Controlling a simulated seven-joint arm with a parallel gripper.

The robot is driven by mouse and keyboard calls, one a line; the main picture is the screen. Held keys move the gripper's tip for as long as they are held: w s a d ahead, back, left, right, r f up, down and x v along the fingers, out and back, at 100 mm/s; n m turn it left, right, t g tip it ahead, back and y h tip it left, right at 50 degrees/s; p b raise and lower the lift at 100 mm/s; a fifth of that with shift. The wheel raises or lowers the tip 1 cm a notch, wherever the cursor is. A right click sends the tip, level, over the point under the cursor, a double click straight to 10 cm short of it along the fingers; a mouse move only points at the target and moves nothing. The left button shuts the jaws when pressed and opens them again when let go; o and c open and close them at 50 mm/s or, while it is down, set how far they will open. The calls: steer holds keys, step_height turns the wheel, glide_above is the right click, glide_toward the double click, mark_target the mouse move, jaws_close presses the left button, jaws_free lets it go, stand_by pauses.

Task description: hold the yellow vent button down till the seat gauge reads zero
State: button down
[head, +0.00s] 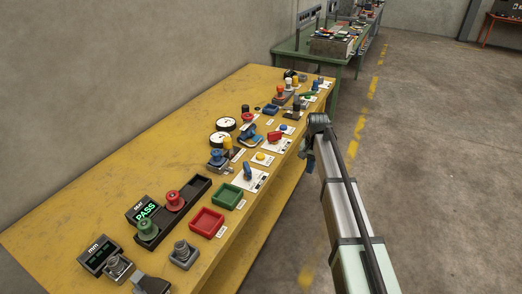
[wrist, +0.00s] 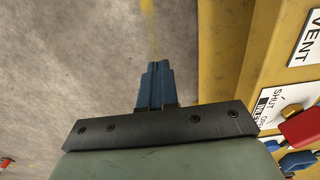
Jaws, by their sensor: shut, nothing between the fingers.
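A small yellow button (head: 261,157) sits on a white plate near the front edge of the yellow bench in the head view. Two round white dial gauges, an upper one (head: 226,124) and a lower one (head: 220,139), stand behind it; their readings and names are too small to read. My gripper (head: 308,158) hangs beyond the bench's front edge, to the right of the button and apart from it. In the wrist view its blue fingers (wrist: 158,68) are together and empty, over floor. A VENT label (wrist: 304,36) shows at upper right there; the button itself is out of that view.
The yellow bench (head: 120,150) carries a red lever (head: 274,136), a blue lever (head: 248,170), red (head: 207,221) and green (head: 227,196) trays, and a SEAT display (head: 146,210) reading PASS. In the wrist view a red handle (wrist: 302,126) is at right. Open floor lies right of the bench.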

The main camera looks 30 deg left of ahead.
step_height(320, 180, up, 15)
glide_above(261, 155)
steer(key=shift+r, duration=0.25)
step_height(261, 155, down, 14)
steer(key=shift+f, duration=0.1)
